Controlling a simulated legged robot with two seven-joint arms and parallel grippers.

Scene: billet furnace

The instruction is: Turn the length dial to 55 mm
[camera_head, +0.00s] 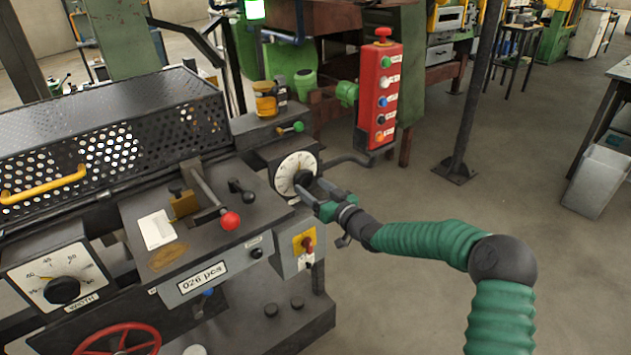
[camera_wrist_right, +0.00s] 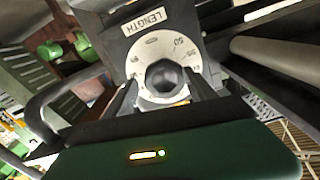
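The length dial (camera_head: 297,168) is a white round scale on the machine's right end, with a dark knob at its centre. In the wrist view the LENGTH label (camera_wrist_right: 146,21) sits above the white scale (camera_wrist_right: 186,53), where 50 and 55 seem readable at upper right. The dark knob (camera_wrist_right: 163,77) faces the camera; its pointer is not clear. My right gripper (camera_head: 309,188) is at the dial, its fingers on either side of the knob. In the wrist view small gaps show between the fingers and the knob, so it looks open. My left gripper is not in view.
A red button box (camera_head: 380,95) stands behind the dial. A red-balled lever (camera_head: 229,220) and a yellow switch plate (camera_head: 304,241) are nearby on the machine. The separate WIDTH dial (camera_head: 61,280) is at lower left.

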